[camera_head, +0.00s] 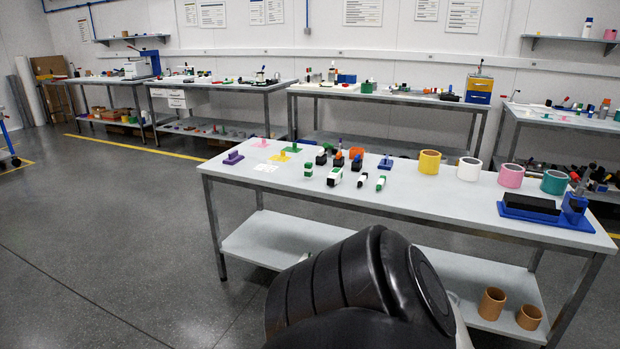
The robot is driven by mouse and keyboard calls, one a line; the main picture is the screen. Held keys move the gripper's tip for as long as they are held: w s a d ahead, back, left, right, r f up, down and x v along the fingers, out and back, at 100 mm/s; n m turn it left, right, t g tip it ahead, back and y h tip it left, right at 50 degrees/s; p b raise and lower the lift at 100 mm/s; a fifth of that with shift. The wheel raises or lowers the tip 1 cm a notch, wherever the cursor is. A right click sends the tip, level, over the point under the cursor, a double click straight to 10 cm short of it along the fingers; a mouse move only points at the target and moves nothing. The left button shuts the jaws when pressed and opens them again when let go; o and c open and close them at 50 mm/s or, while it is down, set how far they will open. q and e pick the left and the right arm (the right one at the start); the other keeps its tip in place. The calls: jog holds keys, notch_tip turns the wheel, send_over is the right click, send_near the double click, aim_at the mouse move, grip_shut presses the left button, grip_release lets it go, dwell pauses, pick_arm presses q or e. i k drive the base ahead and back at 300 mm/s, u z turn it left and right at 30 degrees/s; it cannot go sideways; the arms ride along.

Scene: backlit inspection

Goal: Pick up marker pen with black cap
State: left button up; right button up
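A small white pen-like object with black ends (362,180) lies near the front middle of the grey table. It looks like the marker pen with black cap, but it is too small to be sure. A similar white and green one (380,183) lies just right of it. Neither gripper shows. A black arm link of mine fills the bottom middle, in front of the table.
The grey table (430,199) also holds yellow (429,162), white (468,168), pink (511,176) and teal (554,182) rolls and a blue-based black block (532,207) at right. Brown cups (492,303) stand on its lower shelf. Open floor (110,240) lies left.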

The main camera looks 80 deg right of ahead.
aim_at(364, 176)
jog(key=z, duration=3.15)
jog(key=i, duration=2.15)
jog(key=u, duration=1)
jog(key=i, duration=0.35)
jog(key=u, duration=0.35)
